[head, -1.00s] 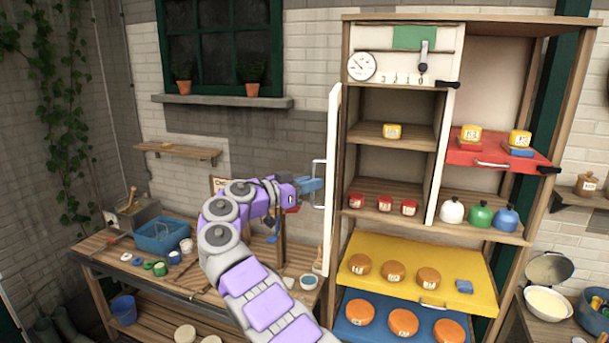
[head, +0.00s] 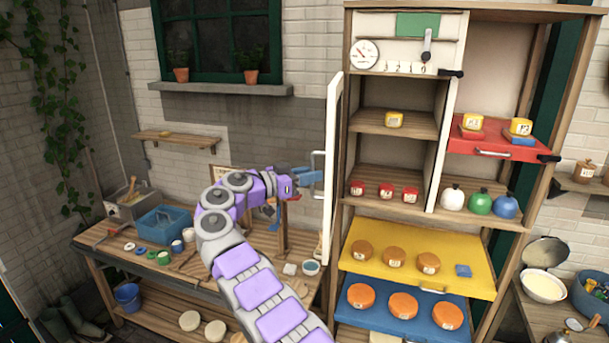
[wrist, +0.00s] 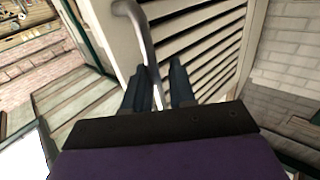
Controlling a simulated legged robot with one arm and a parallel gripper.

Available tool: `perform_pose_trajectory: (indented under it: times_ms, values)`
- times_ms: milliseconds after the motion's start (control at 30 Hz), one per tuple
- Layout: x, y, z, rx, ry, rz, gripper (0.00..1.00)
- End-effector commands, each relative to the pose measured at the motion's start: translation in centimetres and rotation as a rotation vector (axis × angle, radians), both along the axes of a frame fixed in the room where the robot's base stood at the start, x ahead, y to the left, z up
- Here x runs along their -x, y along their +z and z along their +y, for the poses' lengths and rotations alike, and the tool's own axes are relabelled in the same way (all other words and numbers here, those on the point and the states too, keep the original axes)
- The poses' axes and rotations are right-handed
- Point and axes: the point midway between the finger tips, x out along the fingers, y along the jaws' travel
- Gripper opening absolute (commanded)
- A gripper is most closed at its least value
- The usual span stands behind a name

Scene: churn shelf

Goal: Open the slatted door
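The slatted door (head: 332,120) stands swung out from the left side of the tall cabinet and shows nearly edge-on in the head view. Its pale slats (wrist: 205,40) fill the upper middle of the wrist view. A grey bar handle (head: 316,160) is on the door's left-facing side; it also shows in the wrist view (wrist: 142,35). My gripper (head: 310,177) is at this handle. In the wrist view the handle runs down between the two dark fingers of my gripper (wrist: 163,88), which look closed about it; the exact contact is hard to see.
The cabinet's shelves hold yellow, red and orange jars, with a yellow tray (head: 400,262) and a blue tray (head: 440,307) low down. A wooden bench (head: 120,248) with a blue bin (head: 163,222) stands left. A red tray (head: 505,150) juts out at right.

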Motion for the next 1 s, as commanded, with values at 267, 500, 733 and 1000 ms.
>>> perform_pose_trajectory:
  times_ms: [267,500,733,1000]
  values:
    - [0.2,-0.1,0.5,0.002,0.002,0.002,0.38]
    - [0.3,0.1,0.3,0.001,0.002,0.0,0.38]
    - [0.4,0.3,0.4,0.001,0.002,-0.004,0.38]
    - [1.2,0.0,1.2,0.005,0.001,-0.006,0.38]
